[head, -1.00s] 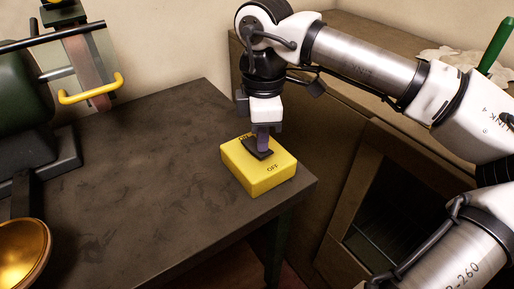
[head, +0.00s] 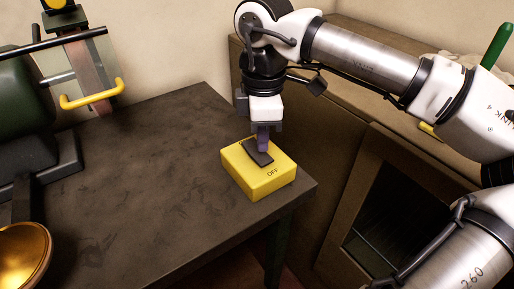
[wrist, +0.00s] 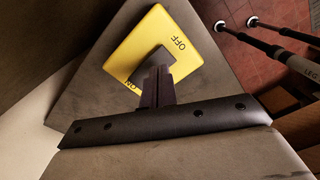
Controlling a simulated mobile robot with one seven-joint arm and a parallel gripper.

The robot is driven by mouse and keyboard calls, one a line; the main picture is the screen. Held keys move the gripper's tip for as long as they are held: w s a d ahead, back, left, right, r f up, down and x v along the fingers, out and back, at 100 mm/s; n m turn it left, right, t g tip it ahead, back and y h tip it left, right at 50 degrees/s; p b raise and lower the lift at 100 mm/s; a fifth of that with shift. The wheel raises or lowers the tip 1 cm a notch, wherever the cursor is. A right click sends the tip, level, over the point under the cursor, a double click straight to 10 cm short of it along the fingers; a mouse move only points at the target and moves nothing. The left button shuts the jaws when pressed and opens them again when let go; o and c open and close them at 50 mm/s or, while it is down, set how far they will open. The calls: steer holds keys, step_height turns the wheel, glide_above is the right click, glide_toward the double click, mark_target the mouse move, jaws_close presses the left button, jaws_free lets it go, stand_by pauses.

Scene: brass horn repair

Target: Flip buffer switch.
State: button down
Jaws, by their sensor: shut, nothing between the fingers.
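The buffer switch is a yellow box (head: 258,185) with a black rocker (head: 257,153), near the table's right corner. OFF is printed on its near side in the head view. In the wrist view, the box (wrist: 138,50) shows OFF at its upper right and part of ON at its lower left. The rocker (wrist: 152,63) lies between the labels. My gripper (head: 263,149) is shut and empty, pointing down with its purple fingertips at the rocker. In the wrist view, the fingers (wrist: 158,75) overlap the rocker and hide part of it; contact is unclear.
The dark table (head: 150,150) is clear left of the box. A green machine (head: 25,120) with a yellow-handled clear shield (head: 75,70) stands at left. A brass bell (head: 22,255) is at lower left. A brown cabinet (head: 345,190) stands close at right.

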mark_target(262, 157)
step_height(262, 157, up, 5)
steer(key=shift+p, duration=1.2)
